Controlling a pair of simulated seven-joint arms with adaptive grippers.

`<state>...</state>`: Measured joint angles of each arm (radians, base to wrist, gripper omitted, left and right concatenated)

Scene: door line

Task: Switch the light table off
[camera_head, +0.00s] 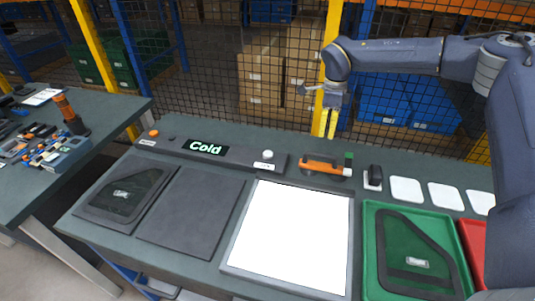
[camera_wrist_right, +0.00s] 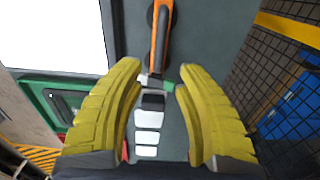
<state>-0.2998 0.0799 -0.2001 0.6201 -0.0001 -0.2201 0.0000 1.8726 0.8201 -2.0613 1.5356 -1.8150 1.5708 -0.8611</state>
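The light table (camera_head: 290,240) is a bright white, lit panel in a grey frame at the middle front of the bench; part of it also shows at the upper left of the right wrist view (camera_wrist_right: 50,35). A dark console (camera_head: 228,153) behind it carries a green "Cold" display, a white round knob (camera_head: 267,155) at its right end and an orange button (camera_head: 154,133) at its left end. My right gripper (camera_head: 331,134) has yellow fingers pointing down above the back of the bench. Its fingers (camera_wrist_right: 161,72) are apart with nothing between them. My left gripper is out of view.
An orange-handled tool (camera_head: 320,167) and a small dark device (camera_head: 374,175) lie behind the light table. White squares (camera_head: 406,189) lie to the right. A green tray (camera_head: 375,285) holds a dark framed panel. Mesh fencing (camera_head: 215,70) stands behind the bench.

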